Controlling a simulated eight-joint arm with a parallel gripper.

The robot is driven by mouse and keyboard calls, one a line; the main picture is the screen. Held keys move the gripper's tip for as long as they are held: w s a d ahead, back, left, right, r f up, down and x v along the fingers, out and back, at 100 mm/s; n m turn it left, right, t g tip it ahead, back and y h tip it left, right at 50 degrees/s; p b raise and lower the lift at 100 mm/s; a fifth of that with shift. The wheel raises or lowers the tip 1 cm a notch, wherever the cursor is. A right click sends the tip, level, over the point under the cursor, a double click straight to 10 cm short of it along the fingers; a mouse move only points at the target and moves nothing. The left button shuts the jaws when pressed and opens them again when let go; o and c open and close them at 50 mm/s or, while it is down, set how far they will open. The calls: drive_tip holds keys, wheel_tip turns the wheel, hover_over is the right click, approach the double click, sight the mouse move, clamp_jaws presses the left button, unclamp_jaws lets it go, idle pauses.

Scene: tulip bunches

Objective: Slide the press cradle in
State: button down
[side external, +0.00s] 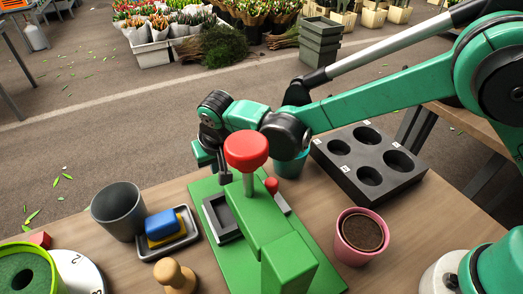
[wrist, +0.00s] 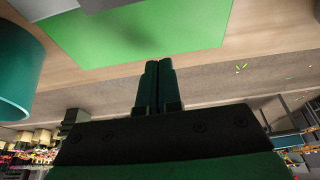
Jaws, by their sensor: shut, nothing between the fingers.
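The green press (side external: 262,222) with its red knob (side external: 246,150) stands on a green base plate (side external: 207,188). The press cradle (side external: 220,217), a dark grey open frame, lies on the plate left of the press column. My gripper (side external: 224,176) is beyond the cradle, at the far end of the plate, pointing down and partly hidden by the red knob. In the wrist view my gripper (wrist: 159,66) is shut with its fingers together and empty, near the edge of the green plate (wrist: 140,35). A grey piece at the top left there is cut off.
A teal pot (side external: 291,163) stands close right of my gripper. A grey block with round holes (side external: 345,172) is farther right. A pink pot (side external: 361,236), a dark cup (side external: 119,211), a tray with sponges (side external: 168,232) and a wooden knob (side external: 175,276) surround the press.

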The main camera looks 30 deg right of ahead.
sight(271, 182)
drive_tip(key=v, duration=0.8)
drive_tip(key=c, duration=1.3)
unclamp_jaws()
drive_tip(key=shift+s+d+r, duration=0.1)
drive_tip(key=shift+s+r, duration=0.15)
drive_tip(key=shift+r, duration=0.1)
drive_tip(key=o, duration=0.7)
drive_tip(key=s+d+g, duration=0.1)
drive_tip(key=d, duration=0.1)
drive_tip(key=s+d+n+g, duration=0.1)
drive_tip(key=s+d, duration=0.1)
drive_tip(key=shift+s+d+f, duration=0.15)
drive_tip(key=shift+s, duration=0.05)
drive_tip(key=s+d+g, duration=0.1)
drive_tip(key=s+d+n, duration=0.1)
drive_tip(key=shift+s+f+n+g, duration=0.25)
drive_tip(key=shift+s+n+g, duration=0.05)
drive_tip(key=shift+g, duration=0.1)
wheel_tip(271, 182, down, 4)
drive_tip(key=shift+f, duration=0.65)
clamp_jaws()
